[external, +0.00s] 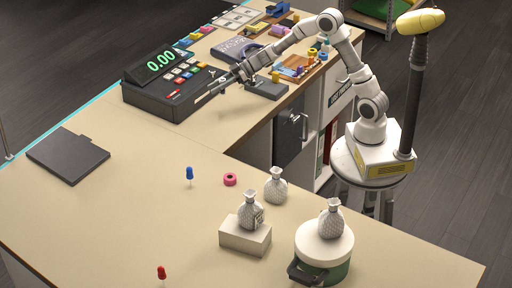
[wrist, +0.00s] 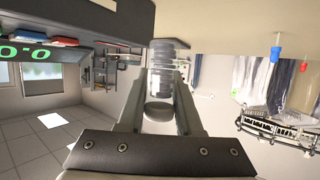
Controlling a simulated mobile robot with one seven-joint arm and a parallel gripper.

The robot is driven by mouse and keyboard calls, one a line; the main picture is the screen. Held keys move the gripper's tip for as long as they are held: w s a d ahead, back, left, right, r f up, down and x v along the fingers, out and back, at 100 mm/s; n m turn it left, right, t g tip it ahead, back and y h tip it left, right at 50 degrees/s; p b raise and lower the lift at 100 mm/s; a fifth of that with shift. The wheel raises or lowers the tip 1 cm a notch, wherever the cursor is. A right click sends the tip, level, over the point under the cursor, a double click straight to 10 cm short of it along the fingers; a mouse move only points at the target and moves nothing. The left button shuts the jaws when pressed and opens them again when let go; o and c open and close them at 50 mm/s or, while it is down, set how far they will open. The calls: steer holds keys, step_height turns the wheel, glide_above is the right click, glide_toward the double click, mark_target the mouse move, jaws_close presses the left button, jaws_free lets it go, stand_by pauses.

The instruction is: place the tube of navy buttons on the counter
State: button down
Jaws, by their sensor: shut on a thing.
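My gripper (external: 212,90) is at the front right of the cash register in the external view, held above the counter (external: 140,215). In the wrist view, the gripper (wrist: 160,85) has its two fingers on either side of a clear tube (wrist: 163,58) with dark, greyish contents and is shut on it. The colour of the contents is hard to make out. In the external view the tube is too small to make out clearly. The counter also shows at the top of the wrist view (wrist: 230,25).
The black cash register (external: 150,103) stands close beside my gripper. The middle-left of the counter is clear.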

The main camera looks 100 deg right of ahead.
steer(key=s+d+m+h, duration=0.15)
steer(key=s+d, duration=0.25)
steer(key=d, duration=0.5)
steer(key=w+a+f+b, duration=0.1)
steer(key=w+a+f, duration=0.1)
steer(key=w, duration=0.1)
steer(key=w+a+f, duration=0.3)
steer(key=w+a+f+b, duration=0.1)
steer(key=w+a+f, duration=0.1)
steer(key=w, duration=0.1)
steer(key=shift+w+a+f+b, duration=0.25)
steer(key=shift+b, duration=0.1)
steer(key=shift+f+b, duration=0.55)
steer(key=shift+f, duration=1.4)
steer(key=shift+f, duration=0.1)
steer(key=c, duration=0.6)
jaws_free()
steer(key=shift+r, duration=0.2)
steer(key=p+v, duration=0.1)
steer(key=v, duration=1.1)
steer(key=shift+f, duration=0.1)
